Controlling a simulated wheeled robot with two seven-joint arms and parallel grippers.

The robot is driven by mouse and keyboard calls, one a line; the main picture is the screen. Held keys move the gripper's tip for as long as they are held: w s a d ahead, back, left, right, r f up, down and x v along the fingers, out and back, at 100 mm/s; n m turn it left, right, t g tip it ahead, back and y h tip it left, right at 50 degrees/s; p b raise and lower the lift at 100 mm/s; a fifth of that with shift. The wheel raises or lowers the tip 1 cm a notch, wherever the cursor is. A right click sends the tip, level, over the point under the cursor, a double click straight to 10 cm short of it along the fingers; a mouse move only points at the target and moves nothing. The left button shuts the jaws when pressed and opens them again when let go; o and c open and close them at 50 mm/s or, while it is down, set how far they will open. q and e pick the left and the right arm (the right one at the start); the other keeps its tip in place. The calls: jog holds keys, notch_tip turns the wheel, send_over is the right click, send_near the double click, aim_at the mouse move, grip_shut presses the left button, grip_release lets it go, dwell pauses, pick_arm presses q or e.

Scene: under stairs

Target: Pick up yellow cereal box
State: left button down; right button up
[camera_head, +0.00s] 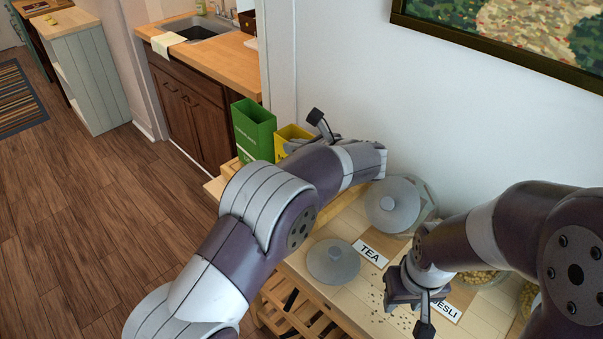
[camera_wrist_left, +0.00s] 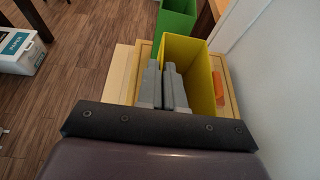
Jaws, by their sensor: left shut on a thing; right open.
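The yellow cereal box (camera_head: 287,132) is an open-topped yellow container on the far left end of the wooden counter, partly hidden by my left arm in the head view. In the left wrist view the yellow box (camera_wrist_left: 205,75) stands upright and its inside looks empty. My left gripper (camera_wrist_left: 166,75) is shut on the box's near left wall, its grey fingers close together at the rim. In the head view the left gripper (camera_head: 298,146) is largely hidden behind its own wrist. My right gripper (camera_head: 415,292) is open over the counter, beside the labels.
A green box (camera_head: 254,128) stands just beyond the yellow one; it also shows in the left wrist view (camera_wrist_left: 175,20). An orange item (camera_wrist_left: 219,88) lies right of the yellow box, near the wall. Lidded jars (camera_head: 394,204) and a TEA label (camera_head: 370,252) occupy the counter.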

pick_arm(q)
jog(key=shift+r+b, duration=0.75)
jog(key=shift+r, duration=4.25)
pick_arm(e)
jog(key=shift+f, duration=0.75)
